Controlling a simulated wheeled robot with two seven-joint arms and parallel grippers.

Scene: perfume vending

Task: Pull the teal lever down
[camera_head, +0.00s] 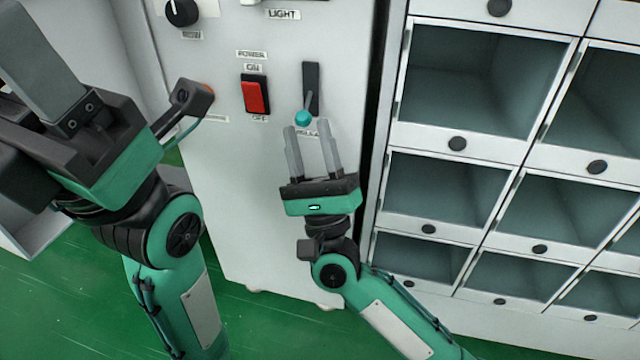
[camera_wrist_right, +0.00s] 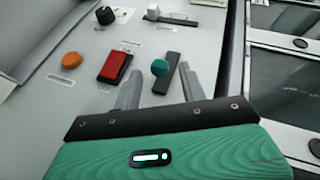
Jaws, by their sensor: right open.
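The teal lever (camera_head: 303,117) is on the white machine panel, its round teal knob at the lower end of a dark vertical slot. In the right wrist view the teal knob (camera_wrist_right: 160,68) shows just beyond and between the fingers. My right gripper (camera_head: 308,130) is open, its two grey fingers pointing up at the panel just below the knob; I cannot tell whether they touch it. My left gripper (camera_head: 45,65) is large at the upper left, away from the lever; its fingertips are partly cut off by the frame edge.
A red power switch (camera_head: 255,95) sits left of the lever. An orange button (camera_wrist_right: 71,60) and a black dial (camera_head: 182,12) are further left. A rack of empty white compartments (camera_head: 458,144) stands to the right. The floor (camera_head: 250,325) is green.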

